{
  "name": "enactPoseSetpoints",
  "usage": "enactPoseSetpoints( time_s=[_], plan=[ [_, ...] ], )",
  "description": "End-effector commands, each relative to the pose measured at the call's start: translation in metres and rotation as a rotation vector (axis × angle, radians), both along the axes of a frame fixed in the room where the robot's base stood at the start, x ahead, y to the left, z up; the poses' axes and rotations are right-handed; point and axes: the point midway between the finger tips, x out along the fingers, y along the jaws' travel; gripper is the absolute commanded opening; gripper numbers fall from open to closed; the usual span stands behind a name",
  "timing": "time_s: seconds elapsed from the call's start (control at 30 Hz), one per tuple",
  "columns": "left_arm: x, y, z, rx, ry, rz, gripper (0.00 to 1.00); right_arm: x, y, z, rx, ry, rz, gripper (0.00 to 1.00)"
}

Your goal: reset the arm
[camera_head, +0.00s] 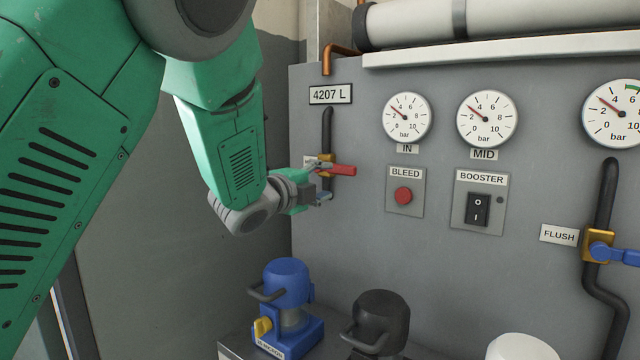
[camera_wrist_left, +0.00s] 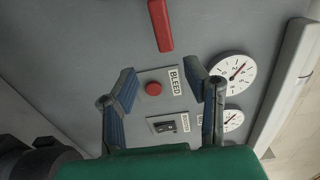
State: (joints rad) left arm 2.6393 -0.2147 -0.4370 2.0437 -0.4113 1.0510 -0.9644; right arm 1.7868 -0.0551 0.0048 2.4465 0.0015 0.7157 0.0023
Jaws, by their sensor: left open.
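My left arm (camera_head: 238,150) comes in from the left in the head view and bends down to the left gripper (camera_head: 321,182). The gripper is by the panel, next to a valve with a red handle (camera_head: 342,170) and a brass body. In the left wrist view the left gripper (camera_wrist_left: 163,72) has its two blue-grey fingers spread wide with nothing between them. The red handle (camera_wrist_left: 160,25) shows there beyond the fingertips, apart from them. In the head view the gripper partly covers the valve, so contact is hard to judge there. My right gripper is in neither view.
The grey panel carries gauges (camera_head: 406,118), a red BLEED button (camera_head: 403,196), a BOOSTER switch (camera_head: 478,209) and a blue-handled FLUSH valve (camera_head: 612,254). A blue pump (camera_head: 287,290) and a black one (camera_head: 381,318) stand below. A large pipe (camera_head: 415,22) runs above.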

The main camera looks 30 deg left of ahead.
Motion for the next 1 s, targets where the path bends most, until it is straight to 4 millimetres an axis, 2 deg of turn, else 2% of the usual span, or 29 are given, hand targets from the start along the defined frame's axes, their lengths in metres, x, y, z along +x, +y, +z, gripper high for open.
enactPoseSetpoints(
  time_s=[0.2,0.73,0.77,0.87,0.97,1.0],
  plan=[
    [-0.013,0.001,0.000,0.000,0.000,0.000,0.41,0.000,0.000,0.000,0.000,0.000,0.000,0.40],
    [-0.013,0.001,-0.004,-0.006,0.007,0.002,0.41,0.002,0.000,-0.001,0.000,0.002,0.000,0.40],
    [-0.013,0.001,-0.009,-0.016,0.017,0.003,0.41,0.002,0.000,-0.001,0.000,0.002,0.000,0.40],
    [-0.014,0.000,-0.044,-0.081,0.082,0.021,0.41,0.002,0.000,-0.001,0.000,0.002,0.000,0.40],
    [-0.020,-0.003,-0.105,-0.202,0.201,0.060,0.41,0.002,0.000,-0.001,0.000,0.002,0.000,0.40],
    [-0.026,-0.005,-0.135,-0.262,0.257,0.083,0.41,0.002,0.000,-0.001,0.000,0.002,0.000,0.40]
  ],
)
